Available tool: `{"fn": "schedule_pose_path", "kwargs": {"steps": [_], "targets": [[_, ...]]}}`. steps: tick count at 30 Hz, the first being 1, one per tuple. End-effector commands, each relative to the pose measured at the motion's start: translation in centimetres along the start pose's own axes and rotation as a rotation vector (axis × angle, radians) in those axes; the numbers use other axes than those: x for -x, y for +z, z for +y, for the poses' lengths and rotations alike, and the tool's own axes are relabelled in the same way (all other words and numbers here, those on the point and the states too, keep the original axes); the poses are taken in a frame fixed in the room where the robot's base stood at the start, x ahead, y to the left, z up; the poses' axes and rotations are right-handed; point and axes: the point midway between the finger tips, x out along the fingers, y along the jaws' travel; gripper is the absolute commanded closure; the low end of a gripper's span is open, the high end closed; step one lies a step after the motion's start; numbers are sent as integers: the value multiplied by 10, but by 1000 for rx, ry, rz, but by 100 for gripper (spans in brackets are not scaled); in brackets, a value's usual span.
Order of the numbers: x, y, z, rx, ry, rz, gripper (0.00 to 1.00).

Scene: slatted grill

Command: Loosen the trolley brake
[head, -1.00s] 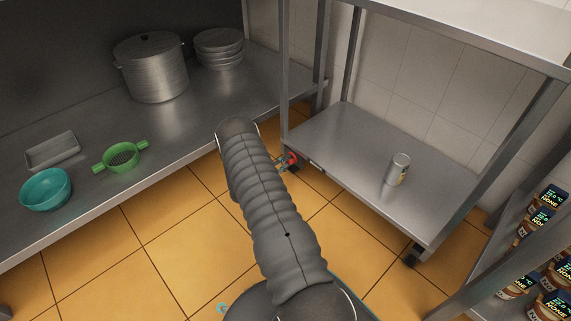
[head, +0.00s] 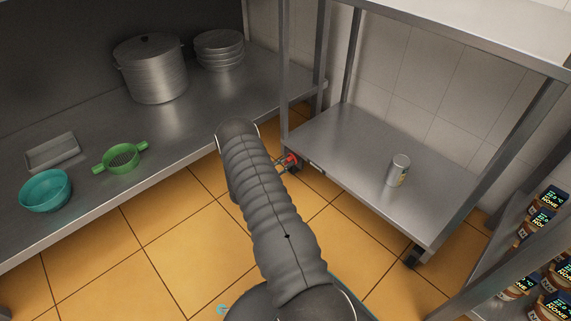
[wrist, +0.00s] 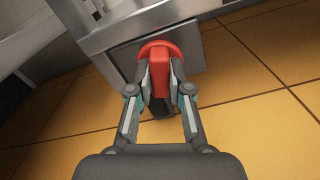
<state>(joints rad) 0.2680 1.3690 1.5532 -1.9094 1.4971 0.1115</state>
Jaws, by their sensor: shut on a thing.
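The trolley (head: 350,165) is a steel frame with a low shelf, right of centre in the head view. Its red brake (head: 292,160) shows at the bottom of its near left leg, partly hidden by my arm. In the wrist view the red brake lever (wrist: 158,50) sits below the trolley's steel corner (wrist: 135,28). My gripper (wrist: 160,78) is shut on the red lever, one finger on each side. In the head view my gripper is mostly hidden behind my arm. The wheel under the lever is largely hidden by the fingers.
A can (head: 399,170) stands on the trolley's low shelf. A steel counter (head: 185,130) at the left holds a large pot (head: 151,70), stacked plates (head: 219,50), a green strainer (head: 121,158) and a teal bowl (head: 46,190). Tiled floor (head: 190,230) is clear in front.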

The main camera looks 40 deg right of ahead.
Motion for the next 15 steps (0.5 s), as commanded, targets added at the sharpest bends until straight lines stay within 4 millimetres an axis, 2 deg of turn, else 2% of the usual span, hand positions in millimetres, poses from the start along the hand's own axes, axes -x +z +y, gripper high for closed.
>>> {"fn": "schedule_pose_path", "kwargs": {"steps": [6, 15], "targets": [[0, -1, 0, 124, 1, 2, 100], [0, -1, 0, 204, 1, 2, 100]]}}
